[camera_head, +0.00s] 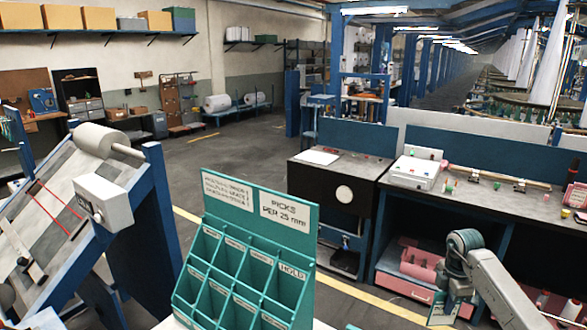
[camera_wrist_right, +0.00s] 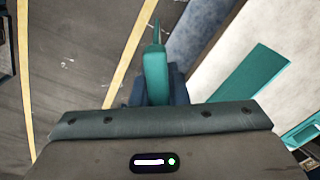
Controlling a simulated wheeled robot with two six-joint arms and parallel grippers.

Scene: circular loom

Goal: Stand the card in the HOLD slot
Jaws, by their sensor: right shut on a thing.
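The teal card rack (camera_head: 240,262) stands at the front centre of the head view, with rows of slots. The HOLD label (camera_head: 292,271) marks a slot at the right end of its upper row. My right gripper (camera_head: 447,292) is to the right of the rack and apart from it, pointing down. My left gripper is out of view.
A sloped stand with a white roll (camera_head: 100,140) and a white box (camera_head: 103,200) is left of the rack. A dark workbench (camera_head: 335,180) with small items stands behind to the right. Open floor with yellow lines lies between.

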